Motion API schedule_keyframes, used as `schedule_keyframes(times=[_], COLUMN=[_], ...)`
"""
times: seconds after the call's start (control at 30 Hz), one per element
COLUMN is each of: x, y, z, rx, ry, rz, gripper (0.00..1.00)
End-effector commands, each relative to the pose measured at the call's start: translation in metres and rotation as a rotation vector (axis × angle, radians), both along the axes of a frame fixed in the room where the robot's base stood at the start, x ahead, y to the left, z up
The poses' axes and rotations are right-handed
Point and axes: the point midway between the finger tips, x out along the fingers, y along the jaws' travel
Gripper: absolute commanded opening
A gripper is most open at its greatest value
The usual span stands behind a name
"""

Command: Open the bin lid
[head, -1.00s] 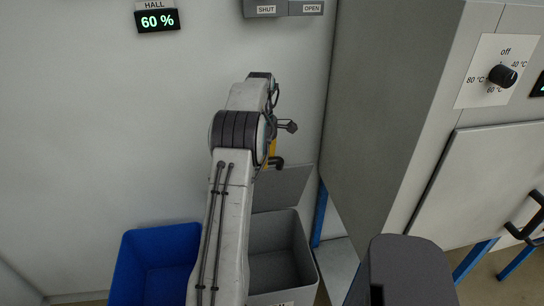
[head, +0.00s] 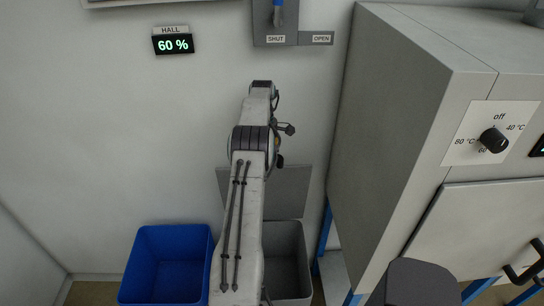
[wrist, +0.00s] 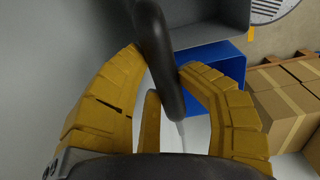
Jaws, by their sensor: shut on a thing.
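The grey bin (head: 303,246) stands against the wall, partly hidden behind my arm. Its flat grey lid (head: 288,187) is raised and stands up at the back of the bin, so the inside shows. In the wrist view, my gripper (wrist: 160,62) has its yellow fingers closed around a dark, rounded handle (wrist: 155,35). Where this handle joins the lid cannot be made out. In the head view, my arm hides most of the gripper.
An open blue bin (head: 140,265) stands just left of the grey one. A large grey cabinet (head: 400,110) with a dial closes off the right. A SHUT/OPEN switch plate (head: 290,38) is on the wall above. Cardboard boxes (wrist: 285,105) show in the wrist view.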

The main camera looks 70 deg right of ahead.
Motion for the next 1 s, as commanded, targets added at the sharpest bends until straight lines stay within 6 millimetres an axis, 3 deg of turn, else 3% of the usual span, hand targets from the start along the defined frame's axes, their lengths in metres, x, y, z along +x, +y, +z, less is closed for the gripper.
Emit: schedule_keyframes(times=[0.27,0.3,0.5,1.0], x=[-0.0018,-0.0017,-0.0012,-0.0021], y=[0.0012,0.0013,0.0012,0.001], z=[-0.0049,-0.0049,-0.0033,-0.0023], rx=[0.009,0.009,0.007,0.006], ry=[0.002,0.002,0.002,0.001], rz=[-0.003,-0.003,-0.002,-0.001], gripper=[0.0,0.4,0.58,0.59])
